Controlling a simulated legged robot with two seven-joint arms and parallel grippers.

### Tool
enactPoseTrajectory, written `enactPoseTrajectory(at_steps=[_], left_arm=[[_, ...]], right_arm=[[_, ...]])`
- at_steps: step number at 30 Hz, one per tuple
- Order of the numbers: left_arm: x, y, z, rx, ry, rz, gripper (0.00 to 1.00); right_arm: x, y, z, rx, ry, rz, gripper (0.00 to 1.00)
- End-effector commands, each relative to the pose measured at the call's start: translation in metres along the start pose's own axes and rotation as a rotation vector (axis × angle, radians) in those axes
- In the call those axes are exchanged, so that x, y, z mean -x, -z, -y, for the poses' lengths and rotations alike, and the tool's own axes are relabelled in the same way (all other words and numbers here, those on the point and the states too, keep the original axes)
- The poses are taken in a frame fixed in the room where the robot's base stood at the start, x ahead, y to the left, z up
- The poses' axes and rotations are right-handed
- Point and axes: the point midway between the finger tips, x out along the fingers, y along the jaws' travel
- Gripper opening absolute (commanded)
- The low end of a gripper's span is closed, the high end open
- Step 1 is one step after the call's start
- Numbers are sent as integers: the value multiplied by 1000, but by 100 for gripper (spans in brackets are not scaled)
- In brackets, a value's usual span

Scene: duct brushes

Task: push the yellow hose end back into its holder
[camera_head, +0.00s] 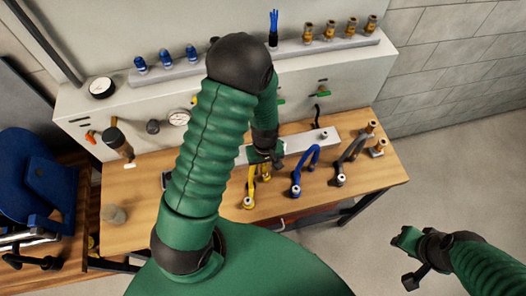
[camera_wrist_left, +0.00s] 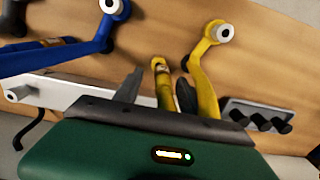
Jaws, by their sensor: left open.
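The yellow hose (camera_head: 251,190) is partly hidden behind my left gripper (camera_head: 264,158) in the head view. In the left wrist view the yellow hose (camera_wrist_left: 203,75) has a pale ringed end at the top, and a yellow hose end with a brass-coloured tip (camera_wrist_left: 160,68) lies between the two dark fingers of my left gripper (camera_wrist_left: 157,88). The fingers stand apart; I see no clear contact. The pale holder bar (camera_head: 318,143) lies on the bench; it also shows in the left wrist view (camera_wrist_left: 85,96). My right gripper (camera_head: 412,258) hangs right of the bench, away from the hoses.
A blue hose (camera_head: 304,168) and a dark hose (camera_head: 350,157) stand right of the yellow one on the wooden bench (camera_head: 376,181). A dark block with round pegs (camera_wrist_left: 256,116) lies beside the yellow hose. A blue vise-like object (camera_head: 38,180) is at far left.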

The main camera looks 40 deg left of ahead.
Motion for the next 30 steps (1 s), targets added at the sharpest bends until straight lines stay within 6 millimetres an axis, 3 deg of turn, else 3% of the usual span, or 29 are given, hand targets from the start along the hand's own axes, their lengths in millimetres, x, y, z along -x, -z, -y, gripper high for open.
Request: enactPoseTrajectory(at_steps=[9, 15, 20, 30], left_arm=[[84, 3, 4, 3, -13, -17, 48], [121, 3, 4, 5, -13, -18, 48], [132, 3, 6, 8, -12, -18, 48], [133, 3, 6, 8, -12, -18, 48]], right_arm=[[-2, 0, 0, 0, 0, 0, 34], [-2, -1, 0, 0, 0, 0, 34], [-2, 0, 0, 0, 0, 0, 34], [-2, 0, 0, 0, 0, 0, 34]])
